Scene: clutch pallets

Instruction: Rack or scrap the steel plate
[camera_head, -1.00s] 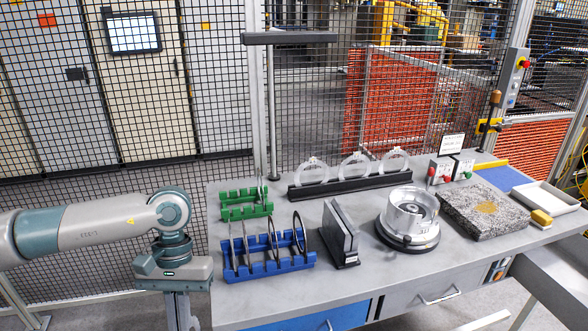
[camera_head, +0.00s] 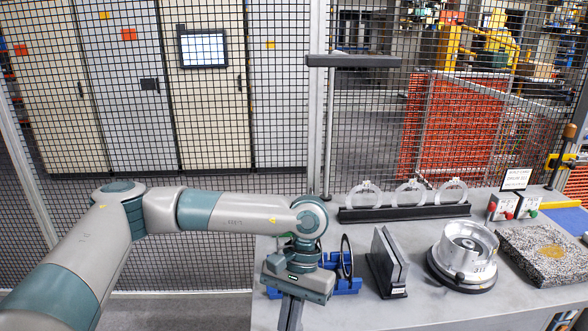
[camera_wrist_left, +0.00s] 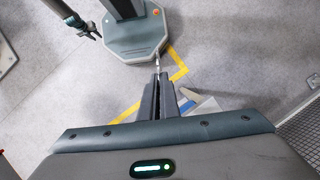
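My left gripper (camera_head: 290,318) points down at the table's left front edge, in front of the blue rack. In the left wrist view its two fingers (camera_wrist_left: 158,100) are close together. A thin light sliver (camera_wrist_left: 157,60) shows between and beyond the tips, apparently the steel plate seen edge-on. The blue rack (camera_head: 348,287) is partly hidden behind the gripper; a dark ring (camera_head: 346,257) stands upright in it. The green rack is almost wholly hidden. What seems to be my right arm's end (camera_wrist_left: 88,30) is small at the wrist view's upper left; its fingers are unclear.
A dark upright block (camera_head: 387,264) stands right of the blue rack. A round metal fixture (camera_head: 464,258) and a granite slab (camera_head: 543,256) are farther right. Clear rings stand on a black rail (camera_head: 405,212) behind. A post with a crossbar (camera_head: 353,61) rises at the back.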

